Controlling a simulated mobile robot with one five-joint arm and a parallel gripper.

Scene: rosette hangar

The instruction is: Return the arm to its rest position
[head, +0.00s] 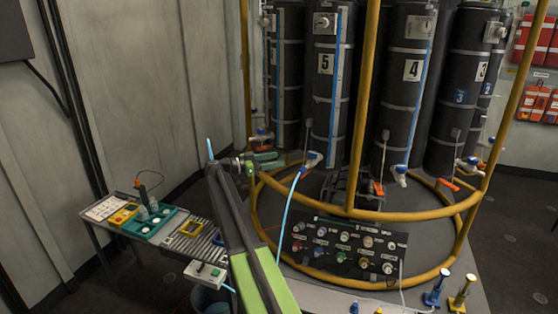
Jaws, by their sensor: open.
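My arm reaches up from the bottom middle of the head view, with dark links and a bright green lower part. My gripper (243,165) is at the far end of the arm, small in the picture, in front of the lower part of the dark cylinders. It is open, and I see nothing held in it. The exact shape of its fingers is hard to make out at this size.
A yellow tubular frame (372,214) rings the tall dark cylinders (410,75). A black control panel (345,247) with knobs stands right of my arm. A side bench (165,240) with tools and trays is at left. Blue and yellow stands (434,290) are at lower right.

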